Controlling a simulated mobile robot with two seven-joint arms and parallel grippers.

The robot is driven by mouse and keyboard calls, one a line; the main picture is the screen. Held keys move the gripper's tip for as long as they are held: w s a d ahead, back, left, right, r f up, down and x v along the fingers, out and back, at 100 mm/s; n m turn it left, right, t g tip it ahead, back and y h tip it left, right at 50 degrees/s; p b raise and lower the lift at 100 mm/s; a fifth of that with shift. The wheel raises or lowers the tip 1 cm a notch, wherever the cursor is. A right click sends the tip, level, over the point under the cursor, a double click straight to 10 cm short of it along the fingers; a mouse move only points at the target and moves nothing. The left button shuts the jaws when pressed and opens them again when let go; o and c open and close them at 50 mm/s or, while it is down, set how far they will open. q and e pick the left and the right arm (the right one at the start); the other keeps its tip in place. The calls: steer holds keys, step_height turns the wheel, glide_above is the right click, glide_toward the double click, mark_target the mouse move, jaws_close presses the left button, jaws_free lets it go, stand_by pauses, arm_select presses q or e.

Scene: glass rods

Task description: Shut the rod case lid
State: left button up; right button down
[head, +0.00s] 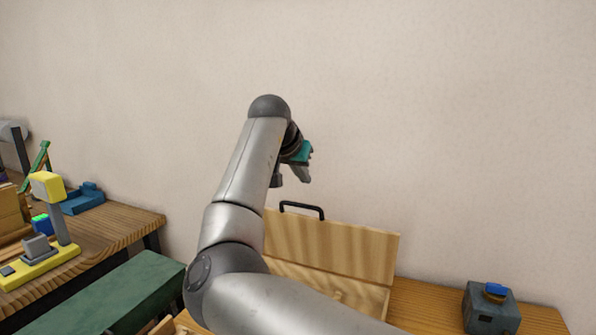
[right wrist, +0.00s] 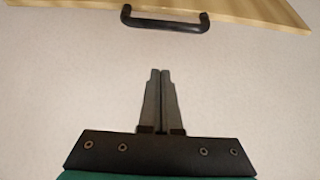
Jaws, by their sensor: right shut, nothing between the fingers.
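The rod case lid (head: 345,245) is a pale wooden panel standing up, open, on the wooden table at the right of the head view. A black handle (head: 302,207) sits on its top edge. The handle also shows at the top of the right wrist view (right wrist: 165,22), with a strip of the lid behind it. My right gripper (head: 306,172) is above the lid, apart from the handle. In the right wrist view its fingers (right wrist: 161,90) are together and empty, against the wall. My right arm hides the left part of the case and much of its inside. My left gripper is not seen.
A grey box with a blue top (head: 492,307) stands on the table (head: 425,304) to the right. A second wooden table (head: 120,228) at the left holds a yellow and grey device (head: 50,220) and a blue part (head: 83,198). A green surface (head: 125,290) lies between. The wall is close behind.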

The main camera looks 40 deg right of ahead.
step_height(320, 180, down, 4)
steer(key=shift+r+b, duration=0.1)
steer(key=shift+b, duration=0.35)
steer(key=shift+s+a+f, duration=0.2)
steer(key=shift+a+f, duration=0.1)
steer(key=shift+a, duration=0.1)
